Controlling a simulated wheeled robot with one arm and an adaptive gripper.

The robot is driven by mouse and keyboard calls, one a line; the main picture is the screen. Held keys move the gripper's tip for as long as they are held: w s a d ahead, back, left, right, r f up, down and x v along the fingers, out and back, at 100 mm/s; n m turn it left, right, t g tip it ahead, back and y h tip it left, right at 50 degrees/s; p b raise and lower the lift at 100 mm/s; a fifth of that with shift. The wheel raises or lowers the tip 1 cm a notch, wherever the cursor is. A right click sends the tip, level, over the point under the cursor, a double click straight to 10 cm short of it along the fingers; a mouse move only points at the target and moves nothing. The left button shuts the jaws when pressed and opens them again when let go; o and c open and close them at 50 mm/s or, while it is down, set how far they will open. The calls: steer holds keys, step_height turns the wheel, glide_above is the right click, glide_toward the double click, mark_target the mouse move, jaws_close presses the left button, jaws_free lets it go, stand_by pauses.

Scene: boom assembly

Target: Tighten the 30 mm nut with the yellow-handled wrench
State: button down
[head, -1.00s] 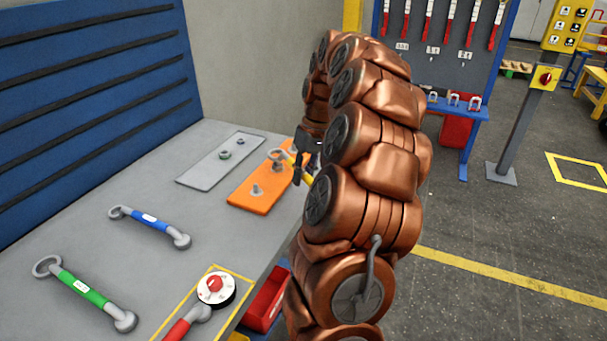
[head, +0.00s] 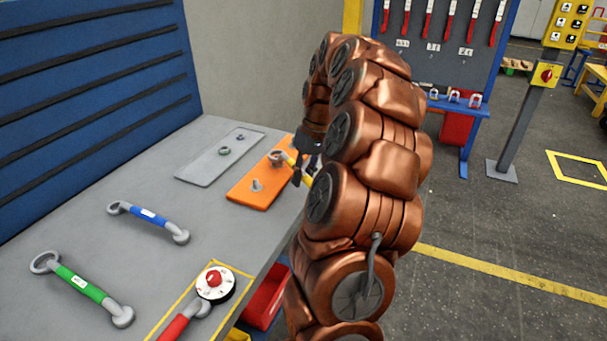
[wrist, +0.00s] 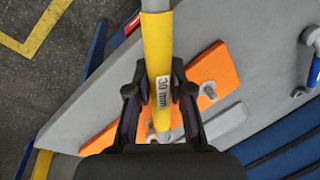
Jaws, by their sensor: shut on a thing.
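My gripper (wrist: 160,98) is shut on the yellow handle of the wrench (wrist: 158,50), whose label reads 30 mm. In the head view my gripper (head: 306,168) is partly hidden behind my arm, at the right edge of the orange plate (head: 250,203). The wrench's ring end (head: 276,157) is at the rear bolt of that plate, where the nut is hard to make out. I cannot tell whether the ring is fully seated around it. A second bolt (head: 257,186) stands nearer on the plate, clear of the wrench.
A grey plate (head: 205,170) with small nuts lies left of the orange one. A blue-handled wrench (head: 148,216) and a green-handled wrench (head: 82,285) lie on the grey bench. A red-handled tool (head: 178,325) with a round dial (head: 214,284) lies at the front. A blue slatted panel (head: 90,90) backs the bench.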

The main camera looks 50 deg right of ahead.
steer(key=shift+d+b+x, duration=0.25)
steer(key=shift+b+x, duration=0.3)
steer(key=shift+x, duration=0.45)
steer(key=shift+s+a+f, duration=0.1)
steer(key=shift+a, duration=0.05)
stand_by(0.5)
steer(key=shift+a+m, duration=0.3)
steer(key=shift+a, duration=0.05)
steer(key=shift+w+a+b, duration=0.1)
steer(key=shift+w+b, duration=0.1)
steer(key=shift+b, duration=0.1)
steer(key=shift+w+a+m, duration=0.15)
steer(key=shift+a+m, duration=0.15)
steer(key=shift+m, duration=0.1)
steer(key=shift+a, duration=0.1)
stand_by(0.4)
steer(key=shift+w+a+m+b, duration=0.2)
steer(key=shift+a+m+b, duration=0.1)
steer(key=shift+a, duration=0.05)
steer(key=shift+a, duration=0.1)
